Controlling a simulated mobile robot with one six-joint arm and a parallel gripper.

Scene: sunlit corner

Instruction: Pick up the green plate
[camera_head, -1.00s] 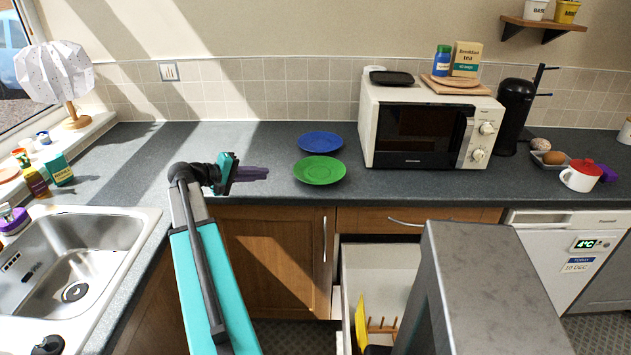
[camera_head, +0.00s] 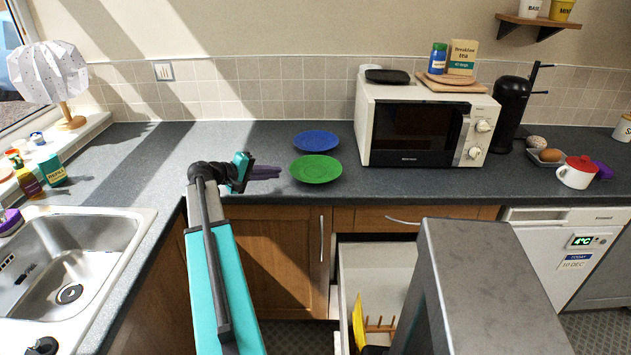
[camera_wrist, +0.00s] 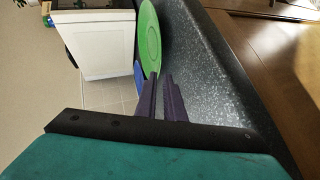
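A small gap shows between fingertips and rim in the head view. In the wrist view, the green plate (camera_wrist: 150,40) is just beyond the fingertips (camera_wrist: 161,76), and a sliver of the blue plate (camera_wrist: 139,80) shows beside it. The two fingers are slightly apart with nothing between them.
The microwave (camera_head: 412,130) stands behind and right of the plates. An open drawer (camera_head: 375,262) juts out below the worktop (camera_head: 240,138). The sink (camera_head: 75,250) is at the left. The worktop left of the blue plate is clear.

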